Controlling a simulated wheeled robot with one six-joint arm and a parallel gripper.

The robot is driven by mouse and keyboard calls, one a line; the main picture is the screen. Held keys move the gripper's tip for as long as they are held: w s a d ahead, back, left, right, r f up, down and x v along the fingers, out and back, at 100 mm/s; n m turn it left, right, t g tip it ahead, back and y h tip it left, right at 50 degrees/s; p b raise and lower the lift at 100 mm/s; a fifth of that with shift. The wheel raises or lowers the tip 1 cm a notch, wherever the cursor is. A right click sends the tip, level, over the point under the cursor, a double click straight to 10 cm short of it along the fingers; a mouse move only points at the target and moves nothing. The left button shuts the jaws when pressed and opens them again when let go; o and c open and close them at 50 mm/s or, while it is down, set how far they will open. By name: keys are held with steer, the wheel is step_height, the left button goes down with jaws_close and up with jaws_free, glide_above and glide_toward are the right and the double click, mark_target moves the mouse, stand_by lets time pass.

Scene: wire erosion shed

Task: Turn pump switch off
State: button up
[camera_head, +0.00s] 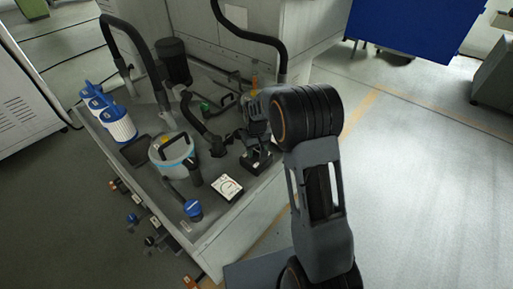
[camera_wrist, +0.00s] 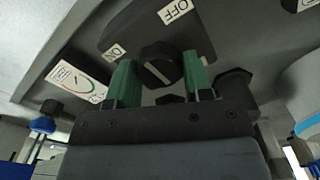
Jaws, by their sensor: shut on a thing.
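The pump switch is a black round knob (camera_wrist: 157,66) with a white pointer line, set on a dark plate (camera_wrist: 122,35) with ON and OFF labels. In the wrist view, the line slants from upper left to lower right, its upper end toward the ON label (camera_wrist: 115,52). The OFF label (camera_wrist: 175,11) is above the knob. My gripper (camera_wrist: 160,84) has a green fingertip on each side of the knob and is shut on it. In the head view, my dark wrist (camera_head: 257,158) is over the grey tray and the switch and fingertips cannot be made out.
A white gauge plate (camera_head: 227,187) lies near my wrist. A grey-blue canister (camera_head: 171,157), white filters with blue caps (camera_head: 117,122) and black hoses (camera_head: 128,42) crowd the tray. Small valves (camera_head: 133,219) line its left edge. Open floor (camera_head: 430,150) is to the right.

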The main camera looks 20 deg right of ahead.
mark_target(256, 150)
steer(key=m+p, duration=0.1)
steer(key=m, duration=0.5)
steer(key=shift+r, duration=0.1)
steer(key=shift+w+m, duration=0.1)
steer(key=shift+m, duration=0.2)
stand_by(0.4)
steer(key=o, duration=0.9)
step_height(256, 150, up, 14)
steer(key=shift+f+p, duration=0.15)
steer(key=shift+p, duration=0.85)
